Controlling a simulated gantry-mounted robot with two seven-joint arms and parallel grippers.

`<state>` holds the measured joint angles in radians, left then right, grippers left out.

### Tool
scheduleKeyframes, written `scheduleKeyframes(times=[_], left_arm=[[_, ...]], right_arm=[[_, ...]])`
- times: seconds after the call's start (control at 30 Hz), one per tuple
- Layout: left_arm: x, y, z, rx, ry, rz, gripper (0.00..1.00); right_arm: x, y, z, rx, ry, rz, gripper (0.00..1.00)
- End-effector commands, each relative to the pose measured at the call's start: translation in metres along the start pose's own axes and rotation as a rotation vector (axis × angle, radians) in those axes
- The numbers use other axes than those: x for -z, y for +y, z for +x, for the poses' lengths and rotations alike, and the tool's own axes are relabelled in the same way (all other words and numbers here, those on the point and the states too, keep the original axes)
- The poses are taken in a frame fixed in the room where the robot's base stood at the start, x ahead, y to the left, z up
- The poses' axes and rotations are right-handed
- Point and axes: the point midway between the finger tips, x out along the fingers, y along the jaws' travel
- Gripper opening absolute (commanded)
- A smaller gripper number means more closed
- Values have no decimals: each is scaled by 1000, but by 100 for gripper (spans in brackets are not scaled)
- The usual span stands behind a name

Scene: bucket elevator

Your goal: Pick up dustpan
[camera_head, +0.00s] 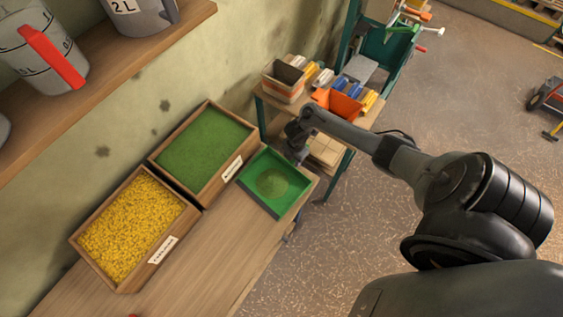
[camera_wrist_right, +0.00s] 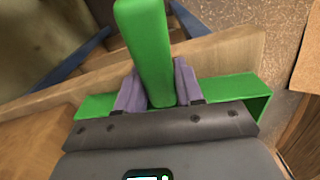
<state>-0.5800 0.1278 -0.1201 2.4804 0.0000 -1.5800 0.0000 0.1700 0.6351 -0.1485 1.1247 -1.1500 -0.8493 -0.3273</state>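The green dustpan (camera_head: 284,202) lies on the right end of the wooden workbench, with a small heap of green grains in its pan. My right gripper (camera_head: 297,150) is at the dustpan's far right side, where the arm hides most of the handle. In the right wrist view the green handle (camera_wrist_right: 148,50) stands between the two fingers of the gripper (camera_wrist_right: 160,88), which lie against both its sides. Parts of the green pan (camera_wrist_right: 232,88) show behind the gripper. My left gripper is not in view.
Wooden boxes of green grains (camera_head: 205,148) and yellow grains (camera_head: 130,230) stand left of the dustpan. A side table with an orange scoop (camera_head: 336,105) and other containers is behind the arm. A shelf (camera_head: 100,85) with jugs is upper left.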

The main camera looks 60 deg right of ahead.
Motion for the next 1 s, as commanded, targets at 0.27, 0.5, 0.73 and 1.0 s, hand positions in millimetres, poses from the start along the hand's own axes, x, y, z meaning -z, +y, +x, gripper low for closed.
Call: scheduleKeyframes(times=[0.27,0.5,0.73,1.0], left_arm=[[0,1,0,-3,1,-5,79],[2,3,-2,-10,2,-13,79],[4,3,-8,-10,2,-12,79],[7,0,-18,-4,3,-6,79]], right_arm=[[0,0,-1,-1,0,0,0],[0,1,-5,-1,0,0,0],[-1,1,-27,-3,-1,-1,0],[-17,-31,-62,3,-5,-3,0]])
